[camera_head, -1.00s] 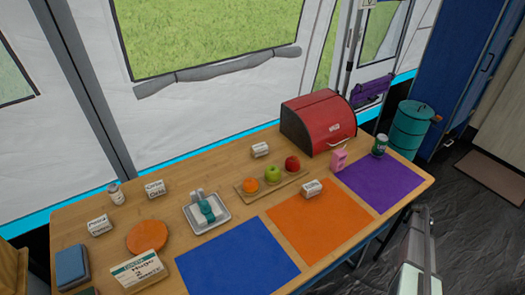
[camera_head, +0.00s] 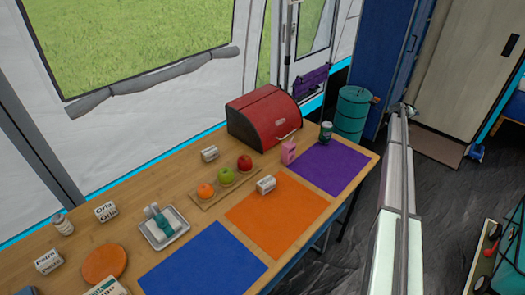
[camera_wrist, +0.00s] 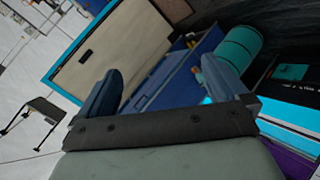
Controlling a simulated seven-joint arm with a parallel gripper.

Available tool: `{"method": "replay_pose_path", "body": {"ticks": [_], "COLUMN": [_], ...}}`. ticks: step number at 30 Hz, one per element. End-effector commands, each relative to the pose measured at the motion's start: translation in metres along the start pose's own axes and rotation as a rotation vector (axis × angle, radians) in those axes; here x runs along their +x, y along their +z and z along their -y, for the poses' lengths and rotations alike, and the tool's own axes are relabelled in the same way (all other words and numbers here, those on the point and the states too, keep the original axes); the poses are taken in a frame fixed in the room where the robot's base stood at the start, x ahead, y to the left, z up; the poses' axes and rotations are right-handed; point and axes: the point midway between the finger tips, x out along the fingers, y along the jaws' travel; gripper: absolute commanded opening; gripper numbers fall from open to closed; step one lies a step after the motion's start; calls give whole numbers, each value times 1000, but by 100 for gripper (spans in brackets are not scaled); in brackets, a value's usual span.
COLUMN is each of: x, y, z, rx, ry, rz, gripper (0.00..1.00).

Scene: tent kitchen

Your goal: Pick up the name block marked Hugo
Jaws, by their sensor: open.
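Small white name blocks stand on the wooden table in the head view. One at the left reads like Orla (camera_head: 106,211) and one nearer reads like Petra (camera_head: 48,261). Another white block (camera_head: 209,154) stands left of the red bread bin, and another (camera_head: 266,184) is on the orange mat's back edge. The lettering on these two is too small to read, so I cannot tell which is Hugo. My gripper (camera_wrist: 163,88) is open and empty in the wrist view, pointed away from the table towards the cabinet and floor.
The table (camera_head: 190,262) also holds a fruit board (camera_head: 212,201), a tray (camera_head: 180,238), the bread bin (camera_head: 264,119), a pink item (camera_head: 288,152), a dark jar (camera_head: 326,131) and an orange disc (camera_head: 104,264). Blue (camera_head: 205,262) and purple (camera_head: 328,166) mats look clear. A teal bin (camera_head: 352,112) stands behind.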

Motion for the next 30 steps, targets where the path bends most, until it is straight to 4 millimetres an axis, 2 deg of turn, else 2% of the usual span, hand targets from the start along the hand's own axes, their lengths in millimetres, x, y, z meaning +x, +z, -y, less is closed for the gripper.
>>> {"method": "replay_pose_path", "body": {"ticks": [1,5,8,14,20,24,30], "x": [-10,-43,-76,-153,-243,-314,-419], "y": [-24,-81,-125,-207,-278,-322,-368], "z": [11,44,75,135,194,235,288], "rx": [-33,-132,-217,-382,-537,-639,-762], "ry": [-5,-18,-29,-40,-44,-41,-40], "rz": [4,32,58,112,165,202,251], "gripper": [100,100,100,100,100,100,100]}}
